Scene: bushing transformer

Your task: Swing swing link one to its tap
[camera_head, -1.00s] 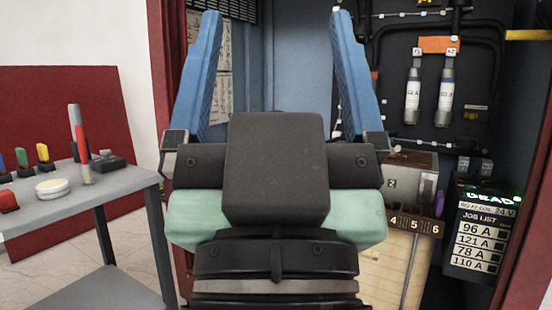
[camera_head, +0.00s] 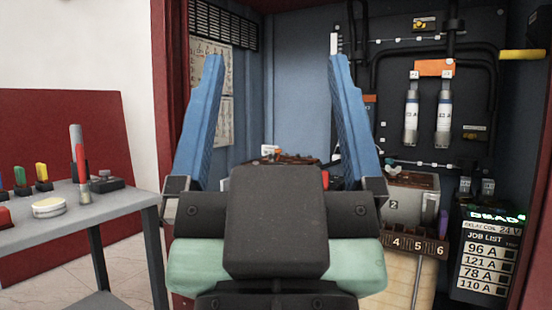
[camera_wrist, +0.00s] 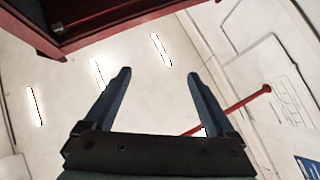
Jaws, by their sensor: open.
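My gripper (camera_head: 272,120) is open and empty in the head view, with its two blue fingers wide apart and pointing up in front of the cabinet. It also shows in the wrist view (camera_wrist: 158,85), with nothing between its fingers. A terminal strip (camera_head: 418,243) with tap numbers 4, 5 and 6 stands right of my gripper. A grey block marked 2 (camera_head: 398,206) sits just behind it. A brown-topped part (camera_head: 290,159) shows partly between the fingers, mostly hidden by my gripper. I cannot tell which part is swing link one.
A grey table (camera_head: 120,207) with coloured pieces and a round tin (camera_head: 48,212) stands at the left. Two white fuses (camera_head: 427,118) hang on the cabinet's back wall. A job list panel (camera_head: 484,255) reading DEAD stands at the right. The wrist view shows ceiling lights and a red pole.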

